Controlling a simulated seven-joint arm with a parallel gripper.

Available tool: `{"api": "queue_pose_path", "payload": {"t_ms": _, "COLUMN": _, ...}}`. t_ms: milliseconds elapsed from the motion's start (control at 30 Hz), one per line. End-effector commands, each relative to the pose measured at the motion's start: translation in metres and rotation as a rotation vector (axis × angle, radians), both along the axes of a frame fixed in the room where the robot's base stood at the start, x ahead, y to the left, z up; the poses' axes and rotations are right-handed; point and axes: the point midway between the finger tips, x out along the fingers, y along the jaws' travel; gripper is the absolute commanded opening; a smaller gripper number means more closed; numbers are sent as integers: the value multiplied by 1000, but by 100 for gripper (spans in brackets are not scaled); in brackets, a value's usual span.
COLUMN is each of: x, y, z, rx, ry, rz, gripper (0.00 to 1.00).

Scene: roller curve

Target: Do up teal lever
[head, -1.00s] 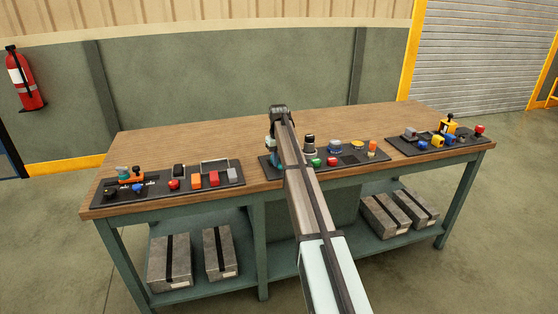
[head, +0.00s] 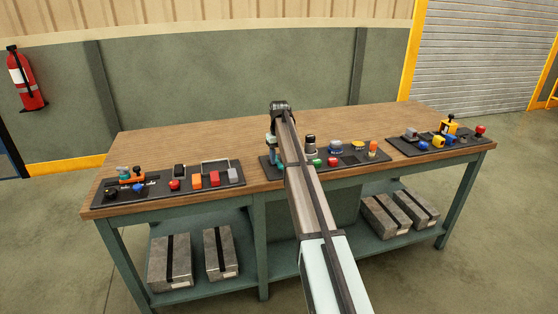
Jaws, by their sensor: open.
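A small upright teal piece (head: 273,157), which looks like the teal lever, stands at the left end of the middle black panel (head: 351,160). My arm hides part of it, so its exact position cannot be made out. My gripper (head: 271,137) is at the far end of my arm, just above the teal piece. Its fingers are small and partly hidden, and I cannot tell whether they touch it. I see nothing held in it.
The left panel (head: 154,198) carries an orange and teal device (head: 131,174), a red button (head: 174,184) and several blocks. The right panel (head: 409,149) carries yellow, blue and red controls. The wooden tabletop (head: 200,145) is bare behind the panels. Metal boxes (head: 221,252) lie on the lower shelf.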

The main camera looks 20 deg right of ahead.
Motion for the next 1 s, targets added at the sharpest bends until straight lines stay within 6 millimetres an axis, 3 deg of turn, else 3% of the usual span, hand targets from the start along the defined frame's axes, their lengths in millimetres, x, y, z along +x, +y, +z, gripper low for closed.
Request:
{"api": "queue_pose_path", "payload": {"t_ms": 400, "x": 1, "y": 0, "z": 81, "rx": -1, "ry": -3, "rz": 0, "gripper": 47}}
{"api": "queue_pose_path", "payload": {"t_ms": 600, "x": 1, "y": 0, "z": 109, "rx": 0, "ry": -2, "rz": 0, "gripper": 47}}
{"api": "queue_pose_path", "payload": {"t_ms": 1000, "x": 0, "y": 0, "z": 124, "rx": 0, "ry": -1, "rz": 0, "gripper": 47}}
